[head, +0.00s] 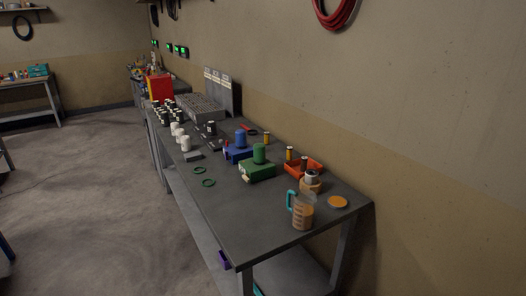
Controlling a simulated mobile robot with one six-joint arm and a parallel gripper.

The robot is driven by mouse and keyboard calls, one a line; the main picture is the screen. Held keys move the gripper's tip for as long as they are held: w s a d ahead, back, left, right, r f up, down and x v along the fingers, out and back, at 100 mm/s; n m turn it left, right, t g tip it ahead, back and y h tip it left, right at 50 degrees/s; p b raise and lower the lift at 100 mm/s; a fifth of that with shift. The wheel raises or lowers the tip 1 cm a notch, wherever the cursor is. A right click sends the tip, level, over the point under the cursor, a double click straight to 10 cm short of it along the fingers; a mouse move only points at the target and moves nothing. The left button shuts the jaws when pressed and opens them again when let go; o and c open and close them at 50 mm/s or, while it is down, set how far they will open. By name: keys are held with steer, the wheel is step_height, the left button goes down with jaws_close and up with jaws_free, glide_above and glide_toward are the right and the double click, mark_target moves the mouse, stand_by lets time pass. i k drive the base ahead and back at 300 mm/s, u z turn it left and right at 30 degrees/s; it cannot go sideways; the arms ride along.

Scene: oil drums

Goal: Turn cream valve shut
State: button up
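No valve is plain enough to name for certain at this size. A small tan block with a pale, dark-topped round part (311,180) stands near the right end of the long grey workbench (240,215). It is the most cream-coloured fitting I can make out, just behind a measuring jug (302,212). Whether any handle on it is open or shut is too small to tell. My gripper is not in view.
A green cylinder on a green block (258,168) and a blue one (239,146) stand mid-bench. An orange-red tray (304,167), an orange disc (338,202), white cylinders (185,143) and green rings (208,183) lie around.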

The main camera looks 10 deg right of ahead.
mark_target(245, 176)
steer(key=i, duration=1.05)
steer(key=u, duration=0.05)
